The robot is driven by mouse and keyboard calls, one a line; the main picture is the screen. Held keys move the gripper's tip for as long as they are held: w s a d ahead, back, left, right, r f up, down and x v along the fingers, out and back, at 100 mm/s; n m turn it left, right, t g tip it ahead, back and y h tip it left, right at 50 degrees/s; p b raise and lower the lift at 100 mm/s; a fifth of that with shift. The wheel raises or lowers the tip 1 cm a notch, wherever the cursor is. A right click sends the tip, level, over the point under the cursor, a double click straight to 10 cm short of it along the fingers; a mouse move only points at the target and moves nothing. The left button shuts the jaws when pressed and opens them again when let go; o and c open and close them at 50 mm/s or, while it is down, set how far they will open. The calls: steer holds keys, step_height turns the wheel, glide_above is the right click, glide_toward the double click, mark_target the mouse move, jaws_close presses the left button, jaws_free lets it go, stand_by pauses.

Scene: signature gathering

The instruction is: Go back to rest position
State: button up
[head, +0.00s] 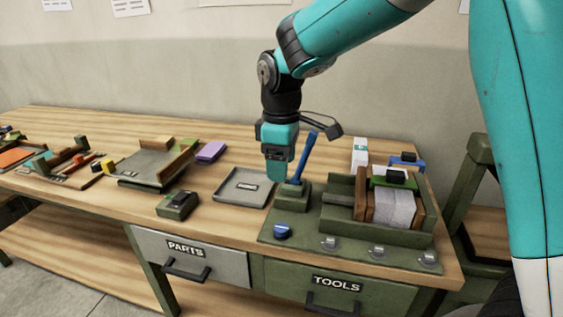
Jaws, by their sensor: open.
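My gripper (278,176) points down over the wooden workbench (130,127), between a shallow grey tray and a green fixture. Its fingertips are small and partly merge with each other in this view. It is open, and I see nothing held in it. A blue lever (303,157) stands tilted in a green base (293,196) just right of the gripper. I cannot tell whether the gripper touches the lever or is apart from it.
The grey tray (232,196) looks empty apart from a label. A green vise-like fixture (379,236) with a grey block (394,208) stands at right. A small green box (178,204) and a purple block (211,151) lie left. The wall (180,60) rises behind.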

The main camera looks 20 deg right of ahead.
stand_by(0.4)
steer(key=s+a+r+m+y, duration=0.1)
steer(key=s+a+m+y, duration=0.1)
steer(key=s, duration=1)
steer(key=s+a+r+m+y, duration=0.2)
steer(key=s, duration=1.1)
steer(key=shift+a+r, duration=0.3)
